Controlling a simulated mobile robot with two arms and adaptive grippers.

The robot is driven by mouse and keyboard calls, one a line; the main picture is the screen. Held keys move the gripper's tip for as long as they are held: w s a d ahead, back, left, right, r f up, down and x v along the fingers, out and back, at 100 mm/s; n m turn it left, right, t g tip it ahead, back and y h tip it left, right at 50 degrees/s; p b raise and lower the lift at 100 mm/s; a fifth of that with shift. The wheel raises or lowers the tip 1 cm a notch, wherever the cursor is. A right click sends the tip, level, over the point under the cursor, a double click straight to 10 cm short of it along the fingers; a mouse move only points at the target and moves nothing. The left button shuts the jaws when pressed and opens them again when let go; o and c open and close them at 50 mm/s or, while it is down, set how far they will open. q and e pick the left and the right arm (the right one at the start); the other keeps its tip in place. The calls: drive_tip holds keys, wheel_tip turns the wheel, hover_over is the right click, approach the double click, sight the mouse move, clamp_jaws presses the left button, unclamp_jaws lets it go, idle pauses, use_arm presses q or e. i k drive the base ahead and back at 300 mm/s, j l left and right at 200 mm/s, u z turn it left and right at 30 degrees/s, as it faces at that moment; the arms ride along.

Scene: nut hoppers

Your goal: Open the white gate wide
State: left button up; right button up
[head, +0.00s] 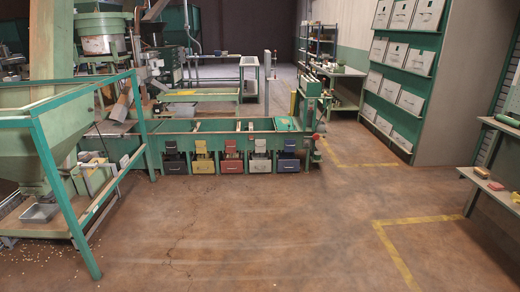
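A green bench (236,130) with a row of coloured fronts stands across the middle of the head view. A small white piece (260,145) sits in that row, between the red piece (231,147) and the blue piece (290,145). A pale grey-white box (259,164) is directly below it. The white piece is too small for me to tell which part is the gate or how far open it is. Neither of my grippers shows, and nothing is seen touching the row.
A yellow piece (201,147) is farther left in the row. A green frame (62,165) with a hopper stands at the near left. A workbench (492,185) is at the right edge. The brown floor (240,235) before the row is clear.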

sight(260, 144)
drive_tip(key=i+u, duration=0.1)
drive_tip(key=i, duration=4.15)
